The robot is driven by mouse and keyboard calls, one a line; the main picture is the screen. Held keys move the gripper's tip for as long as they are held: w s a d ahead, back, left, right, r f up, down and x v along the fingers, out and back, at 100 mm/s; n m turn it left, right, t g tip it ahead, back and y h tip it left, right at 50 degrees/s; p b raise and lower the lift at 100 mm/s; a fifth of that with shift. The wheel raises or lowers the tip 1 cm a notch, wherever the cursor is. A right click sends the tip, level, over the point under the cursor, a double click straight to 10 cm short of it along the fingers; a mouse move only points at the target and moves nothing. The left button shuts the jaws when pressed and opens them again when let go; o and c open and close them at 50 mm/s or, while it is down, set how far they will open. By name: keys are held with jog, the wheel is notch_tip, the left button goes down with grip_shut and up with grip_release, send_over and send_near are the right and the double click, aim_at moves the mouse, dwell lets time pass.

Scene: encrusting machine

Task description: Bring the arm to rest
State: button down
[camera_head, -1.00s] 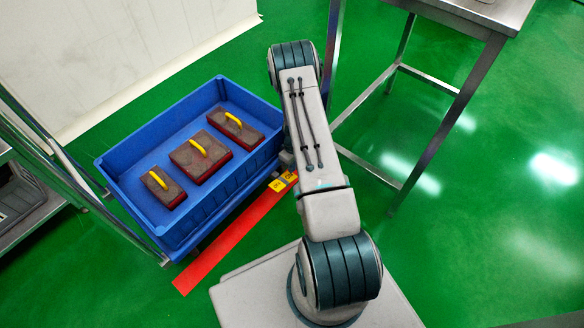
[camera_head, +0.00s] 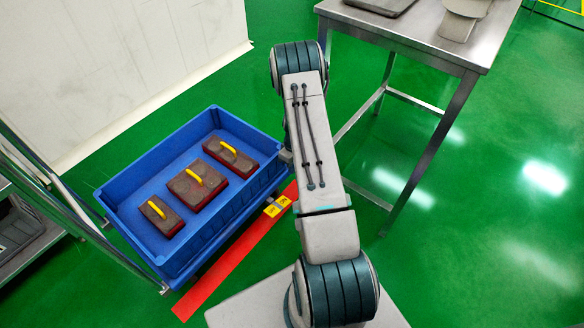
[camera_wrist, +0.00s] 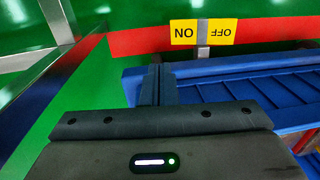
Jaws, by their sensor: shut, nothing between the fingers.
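My arm (camera_head: 315,150) stretches up the middle of the head view, from my base at the bottom to a dark-banded joint at the top. My gripper shows in the wrist view (camera_wrist: 157,84), with its dark fingers together and nothing between them. It is beside the rim of a blue crate (camera_wrist: 235,64). In the head view my gripper is mostly hidden behind the arm, by the right side of the crate (camera_head: 213,247).
The crate holds three brown blocks (camera_head: 198,188) with yellow handles. A red strip (camera_head: 232,255) with yellow labels (camera_head: 277,206) lies beside it. A steel table (camera_head: 440,40) stands at the upper right, and a metal rack (camera_head: 85,215) at the left. Green floor is clear at right.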

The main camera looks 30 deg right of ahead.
jog(key=s+a+r+m+t+p, duration=0.1)
jog(key=a+r+p, duration=0.35)
jog(key=r, duration=0.95)
jog(key=s+a+r+p, duration=0.1)
jog(key=a+r+p, duration=0.35)
jog(key=r, duration=0.95)
jog(key=s+a+r+m+t+p, duration=0.15)
jog(key=r+p, duration=0.55)
jog(key=r, duration=0.8)
jog(key=s+a+r+p, duration=0.3)
jog(key=s+r+p, duration=0.2)
jog(key=s+r, duration=0.2)
jog(key=s+a+r+m+p, duration=0.1)
jog(key=s+a+r+p, duration=0.2)
jog(key=r, duration=0.9)
jog(key=s+a+r+m+h+p, duration=0.1)
jog(key=s+a+r+p, duration=0.2)
jog(key=s+r+p, duration=0.5)
notch_tip(320, 180, up, 2)
jog(key=s, duration=0.2)
jog(key=shift+s+r+t, duration=0.25)
jog(key=shift+s+t, duration=0.1)
jog(key=shift+s, duration=0.05)
